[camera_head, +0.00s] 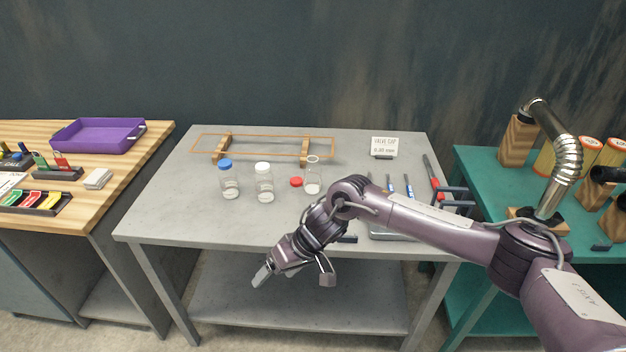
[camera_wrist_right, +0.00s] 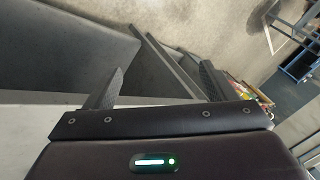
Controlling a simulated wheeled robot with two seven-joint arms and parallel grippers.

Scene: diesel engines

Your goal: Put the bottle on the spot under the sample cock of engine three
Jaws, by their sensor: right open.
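Three clear bottles stand upright on the grey table: one with a blue cap (camera_head: 229,180), one with a white cap (camera_head: 264,183) and one without a cap (camera_head: 313,176). A red cap (camera_head: 296,182) lies beside the open bottle. My right gripper (camera_head: 293,277) is open and empty, in front of the table's front edge and nearer to me than the bottles. Its two fingers also show apart in the right wrist view (camera_wrist_right: 160,88), with nothing between them. My left gripper is not in view. No engine marked three and no sample cock can be made out.
The grey table (camera_head: 165,213) carries a wooden-footed frame (camera_head: 222,148), a "valve gap" sign (camera_head: 384,147) and several tools at the right. A wooden bench (camera_head: 110,197) with a purple tray (camera_head: 98,135) is at left. A teal bench (camera_head: 480,165) with a metal pipe (camera_head: 566,165) is at right.

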